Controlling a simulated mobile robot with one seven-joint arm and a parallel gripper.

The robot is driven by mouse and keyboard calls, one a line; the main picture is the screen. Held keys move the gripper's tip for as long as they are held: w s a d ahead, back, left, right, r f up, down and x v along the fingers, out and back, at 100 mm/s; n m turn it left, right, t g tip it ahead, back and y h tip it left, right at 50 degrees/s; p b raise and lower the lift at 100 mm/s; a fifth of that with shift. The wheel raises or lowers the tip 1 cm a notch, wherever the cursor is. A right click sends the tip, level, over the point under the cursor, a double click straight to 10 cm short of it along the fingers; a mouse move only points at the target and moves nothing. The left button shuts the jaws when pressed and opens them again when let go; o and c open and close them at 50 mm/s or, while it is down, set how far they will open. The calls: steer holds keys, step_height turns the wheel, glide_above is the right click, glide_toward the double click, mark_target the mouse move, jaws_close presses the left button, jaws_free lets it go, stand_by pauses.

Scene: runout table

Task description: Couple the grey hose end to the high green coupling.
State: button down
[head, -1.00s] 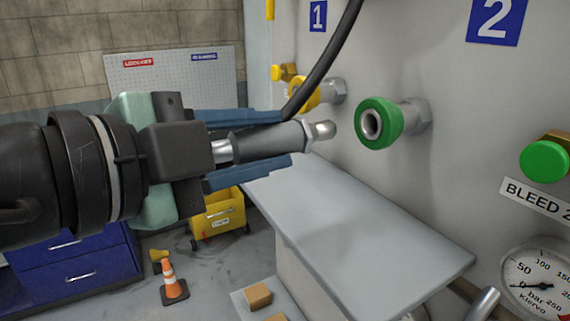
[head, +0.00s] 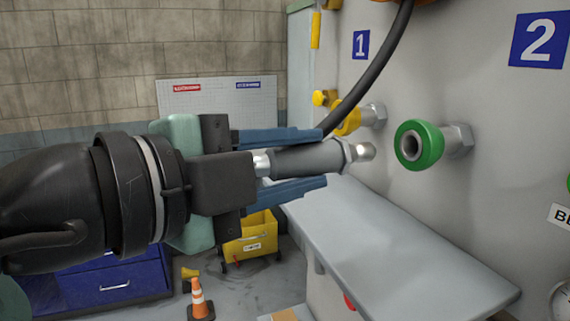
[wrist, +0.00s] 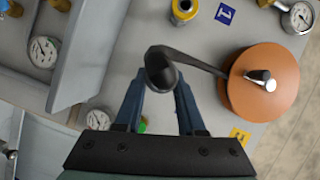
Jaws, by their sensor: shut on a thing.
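My gripper (head: 323,158) is shut on the grey hose end (head: 300,159), which lies lengthwise between its blue fingers. The hose end's bare metal tip (head: 365,151) points right. The high green coupling (head: 419,146) sticks out from the grey wall panel, its open mouth facing left. The tip is left of the mouth and slightly lower in the picture, with a visible gap; they do not touch. In the wrist view the hose end (wrist: 160,72) shows between the fingers. I cannot make out the green coupling there for certain.
A yellow coupling (head: 347,121) sits left of the green one, with a black hose (head: 375,75) hanging close by. A grey table (head: 400,250) lies below, its top clear. An orange reel (wrist: 265,82) and a gauge (wrist: 297,17) show in the wrist view.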

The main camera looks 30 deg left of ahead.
steer(key=shift+w+d, duration=0.6)
steer(key=shift+w, duration=0.2)
steer(key=shift+w+d, duration=0.6)
steer(key=shift+w, duration=0.2)
steer(key=shift+w+d+b, duration=0.2)
steer(key=shift+b, duration=0.45)
stand_by(0.9)
steer(key=shift+w+d, duration=0.2)
steer(key=shift+w, duration=0.05)
steer(key=shift+w+d, duration=1.1)
steer(key=shift+w, duration=0.25)
stand_by(0.4)
steer(key=shift+c, duration=2.2)
jaws_free()
steer(key=shift+w+d, duration=0.1)
steer(key=shift+w, duration=0.05)
glide_toward(343, 155)
steer(key=shift+w+d, duration=0.6)
steer(key=shift+d, duration=0.3)
